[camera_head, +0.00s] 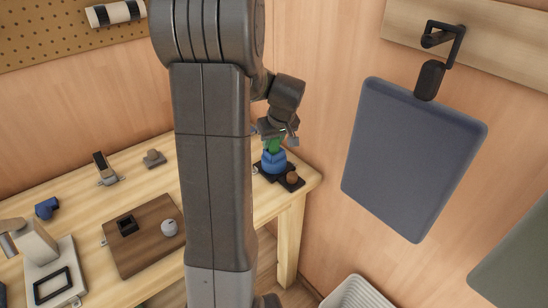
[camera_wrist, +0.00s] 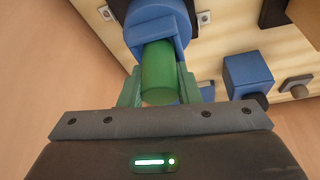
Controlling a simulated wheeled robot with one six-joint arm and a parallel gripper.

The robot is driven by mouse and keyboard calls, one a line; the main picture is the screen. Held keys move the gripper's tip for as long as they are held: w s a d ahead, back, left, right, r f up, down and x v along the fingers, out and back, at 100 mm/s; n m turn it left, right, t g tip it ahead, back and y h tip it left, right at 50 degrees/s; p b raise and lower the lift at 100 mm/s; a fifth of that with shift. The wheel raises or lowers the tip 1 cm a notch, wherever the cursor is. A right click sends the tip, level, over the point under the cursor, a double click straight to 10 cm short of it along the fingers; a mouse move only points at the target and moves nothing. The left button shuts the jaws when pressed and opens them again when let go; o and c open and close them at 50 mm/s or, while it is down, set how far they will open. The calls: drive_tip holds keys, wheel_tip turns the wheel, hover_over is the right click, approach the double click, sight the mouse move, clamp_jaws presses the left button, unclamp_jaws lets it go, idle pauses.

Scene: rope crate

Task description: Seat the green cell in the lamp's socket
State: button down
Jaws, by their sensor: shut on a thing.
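The green cell (camera_wrist: 158,78) is between the two green fingers of my gripper (camera_wrist: 160,70) in the wrist view. The gripper is shut on it. The cell's far end meets the open blue collar of the lamp (camera_wrist: 155,12); how deep it sits inside cannot be told. In the head view my gripper (camera_head: 277,137) is above the blue lamp (camera_head: 273,161), with a bit of the green cell (camera_head: 273,147) showing between them. The lamp stands on a dark base at the right end of the table. The socket's inside is hidden.
A brown round knob (camera_head: 292,177) is beside the lamp. The wooden table (camera_head: 222,215) holds a brown board (camera_head: 140,250) and several small fixtures at left. A wooden wall rises behind, and a dark blue panel (camera_head: 413,160) hangs at right. A white basket (camera_head: 355,293) is below.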

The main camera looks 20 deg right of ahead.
drive_tip(key=c, duration=1.2)
unclamp_jaws()
drive_tip(key=shift+f, duration=0.1)
drive_tip(key=shift+c, duration=0.2)
drive_tip(key=shift+o, duration=1.2)
drive_tip(key=shift+d, duration=0.1)
drive_tip(key=shift+s, duration=0.15)
drive_tip(key=shift+a+f, duration=0.1)
drive_tip(key=shift+a, duration=0.1)
drive_tip(key=shift+r, duration=0.5)
drive_tip(key=v, duration=1.3)
drive_tip(key=shift+d, duration=0.25)
